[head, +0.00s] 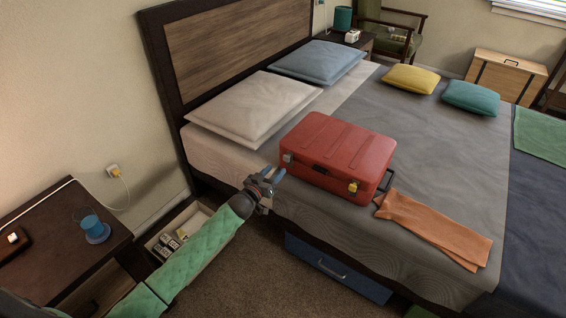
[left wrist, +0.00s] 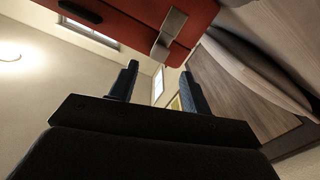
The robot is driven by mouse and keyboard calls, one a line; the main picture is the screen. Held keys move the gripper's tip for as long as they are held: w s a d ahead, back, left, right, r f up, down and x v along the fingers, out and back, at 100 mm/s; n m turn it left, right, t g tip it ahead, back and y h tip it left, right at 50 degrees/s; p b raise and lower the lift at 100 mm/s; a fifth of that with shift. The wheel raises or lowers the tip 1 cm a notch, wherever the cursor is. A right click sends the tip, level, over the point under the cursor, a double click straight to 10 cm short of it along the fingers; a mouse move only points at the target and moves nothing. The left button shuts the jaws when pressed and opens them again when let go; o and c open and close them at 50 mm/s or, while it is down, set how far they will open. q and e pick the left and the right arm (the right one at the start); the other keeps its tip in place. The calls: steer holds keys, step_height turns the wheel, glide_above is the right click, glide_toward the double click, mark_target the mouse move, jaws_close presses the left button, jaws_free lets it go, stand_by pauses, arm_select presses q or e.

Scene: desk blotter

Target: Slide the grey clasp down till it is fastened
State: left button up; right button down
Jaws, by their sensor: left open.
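A closed-looking red suitcase (head: 338,150) lies on the bed. Its grey clasp (head: 288,158) is at the left end of the front side. The clasp also shows in the left wrist view (left wrist: 168,35), as a metal plate beyond my fingers; I cannot tell whether it is fastened. My left gripper (head: 273,173) is open and empty, just left of and slightly below the clasp, apart from it. In the left wrist view the two fingers (left wrist: 158,84) are spread with nothing between them. My right gripper is not in view.
A yellow clasp (head: 353,187) and a dark handle (head: 320,170) are on the same suitcase side. An orange cloth (head: 435,228) lies right of the suitcase. A white pillow (head: 255,107) is behind it. A nightstand (head: 60,240) with a blue cup stands at left.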

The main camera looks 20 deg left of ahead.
mark_target(285, 160)
arm_select(q)
steer(key=x, duration=0.5)
steer(key=shift+w+r+p, duration=0.1)
steer(key=shift+w+p, duration=0.15)
steer(key=shift+p, duration=0.05)
steer(key=shift+w+d, duration=0.2)
steer(key=shift+w, duration=0.3)
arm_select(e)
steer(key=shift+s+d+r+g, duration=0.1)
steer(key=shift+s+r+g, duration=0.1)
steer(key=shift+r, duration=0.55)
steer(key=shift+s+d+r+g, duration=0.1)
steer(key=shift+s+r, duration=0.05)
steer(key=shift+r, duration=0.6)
arm_select(q)
steer(key=shift+c, duration=0.5)
